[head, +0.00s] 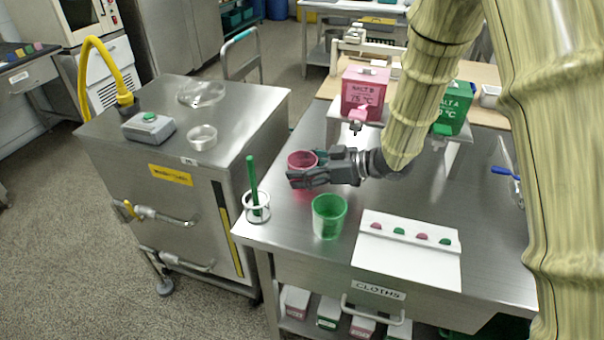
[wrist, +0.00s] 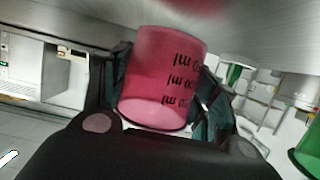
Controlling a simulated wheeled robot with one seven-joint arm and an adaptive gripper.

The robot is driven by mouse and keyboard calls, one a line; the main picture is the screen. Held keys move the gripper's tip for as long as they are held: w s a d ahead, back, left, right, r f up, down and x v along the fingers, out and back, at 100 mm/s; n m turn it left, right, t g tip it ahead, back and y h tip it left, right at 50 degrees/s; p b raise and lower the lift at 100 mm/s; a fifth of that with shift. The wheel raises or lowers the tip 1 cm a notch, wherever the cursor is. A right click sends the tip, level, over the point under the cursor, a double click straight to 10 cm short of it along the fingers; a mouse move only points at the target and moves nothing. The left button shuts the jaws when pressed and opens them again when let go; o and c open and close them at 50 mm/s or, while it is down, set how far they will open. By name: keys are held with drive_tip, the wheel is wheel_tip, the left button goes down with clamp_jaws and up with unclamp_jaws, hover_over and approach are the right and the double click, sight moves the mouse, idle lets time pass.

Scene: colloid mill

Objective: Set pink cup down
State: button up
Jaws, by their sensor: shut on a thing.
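The pink cup (head: 301,160) is held in my gripper (head: 305,172) over the left part of the steel table (head: 285,215). In the wrist view the pink cup (wrist: 163,80) stands between both fingers, its dark volume marks facing the camera. My gripper (wrist: 160,90) is shut around the cup's sides. The cup looks roughly upright in the head view.
A green cup (head: 328,216) stands nearer the front edge. A white holder with a green stick (head: 256,205) is at the front left corner. A white board with pink and green pieces (head: 408,252) lies to the right. Pink (head: 364,90) and green (head: 453,108) Malt dispensers stand behind.

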drive_tip(key=shift+f, duration=0.7)
drive_tip(key=shift+f, duration=0.1)
drive_tip(key=o, duration=1.1)
drive_tip(key=shift+o, duration=0.2)
drive_tip(key=shift+d+r, duration=0.25)
drive_tip(key=v, duration=1.1)
drive_tip(key=shift+s+d, duration=0.2)
